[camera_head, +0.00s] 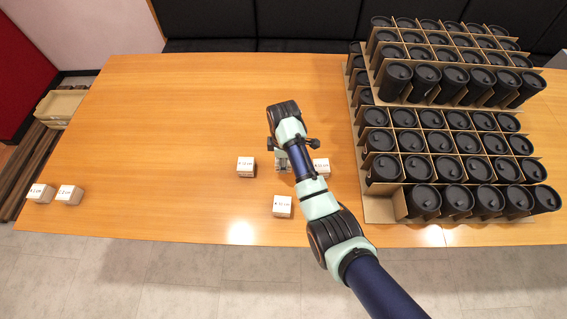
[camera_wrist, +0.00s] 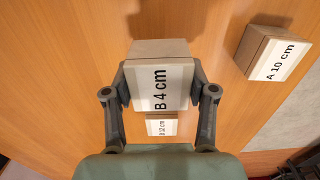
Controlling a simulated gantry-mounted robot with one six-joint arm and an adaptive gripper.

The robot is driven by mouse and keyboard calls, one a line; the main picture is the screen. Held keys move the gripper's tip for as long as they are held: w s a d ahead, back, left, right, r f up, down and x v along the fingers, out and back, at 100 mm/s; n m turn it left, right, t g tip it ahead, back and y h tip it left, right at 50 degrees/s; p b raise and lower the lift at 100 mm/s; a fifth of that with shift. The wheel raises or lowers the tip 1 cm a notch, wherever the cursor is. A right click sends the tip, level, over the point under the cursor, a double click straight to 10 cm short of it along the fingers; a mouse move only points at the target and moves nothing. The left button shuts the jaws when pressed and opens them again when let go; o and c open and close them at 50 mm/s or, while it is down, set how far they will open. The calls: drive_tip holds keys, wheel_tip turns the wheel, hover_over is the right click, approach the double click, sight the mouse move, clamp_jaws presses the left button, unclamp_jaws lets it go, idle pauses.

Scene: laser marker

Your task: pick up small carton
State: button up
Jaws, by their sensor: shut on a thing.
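A small carton (camera_wrist: 160,82) with a white top marked "B 4 cm" sits between the two fingers of my gripper (camera_wrist: 160,90) in the wrist view. The fingers press on its left and right sides, so my gripper is shut on it. In the head view my gripper (camera_head: 283,160) is over the middle of the table, and the arm hides most of that carton. I cannot tell whether the carton is clear of the table.
Cartons stand close by on the left (camera_head: 246,166), right (camera_head: 321,167) and front (camera_head: 282,206). Two more cartons (camera_head: 69,195) are at the far left of the wooden table (camera_head: 180,120). Stacked cardboard dividers (camera_head: 378,210) with black cups fill the right side. The left-middle table is clear.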

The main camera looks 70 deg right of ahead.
wheel_tip(320, 180, up, 16)
drive_tip(key=p, duration=0.7)
drive_tip(key=shift+f+p, duration=0.15)
drive_tip(key=shift+p, duration=0.15)
